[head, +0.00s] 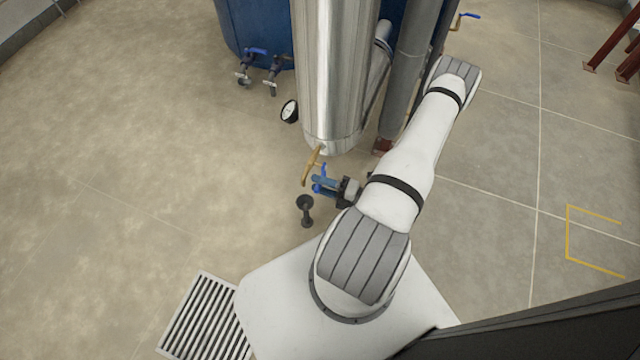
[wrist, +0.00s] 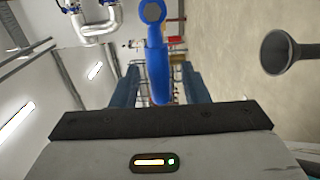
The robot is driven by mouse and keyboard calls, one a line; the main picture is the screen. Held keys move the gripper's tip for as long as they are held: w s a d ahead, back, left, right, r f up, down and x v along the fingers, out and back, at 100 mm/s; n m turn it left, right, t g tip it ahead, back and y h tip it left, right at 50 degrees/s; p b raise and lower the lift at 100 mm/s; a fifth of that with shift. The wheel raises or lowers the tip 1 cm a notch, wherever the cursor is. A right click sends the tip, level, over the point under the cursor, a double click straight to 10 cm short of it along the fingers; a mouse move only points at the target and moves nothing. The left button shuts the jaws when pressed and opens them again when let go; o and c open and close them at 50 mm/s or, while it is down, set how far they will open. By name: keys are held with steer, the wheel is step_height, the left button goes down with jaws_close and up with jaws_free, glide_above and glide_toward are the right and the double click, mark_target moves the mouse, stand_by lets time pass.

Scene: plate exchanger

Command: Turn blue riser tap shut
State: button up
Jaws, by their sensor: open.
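The blue riser tap (head: 323,169) shows only in part in the head view, low beside the silver riser pipe (head: 325,75) and close to my gripper (head: 325,184). In the wrist view, its blue handle (wrist: 157,68) runs down the middle, with a round end at the top. My gripper (wrist: 159,90) is open in the wrist view, with one dark blue finger on each side of the handle. Gaps show between handle and fingers. How deep the handle sits between the fingers is hard to tell.
A brass-coloured lever (head: 311,166) hangs at the pipe's lower end. A black funnel-shaped piece (head: 305,207) stands just below my gripper. Floor at left is clear, except a grate (head: 208,318).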

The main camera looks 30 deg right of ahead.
steer(key=shift+w+a, duration=0.2)
steer(key=shift+w, duration=0.05)
steer(key=shift+c, duration=0.2)
jaws_close()
stand_by(0.4)
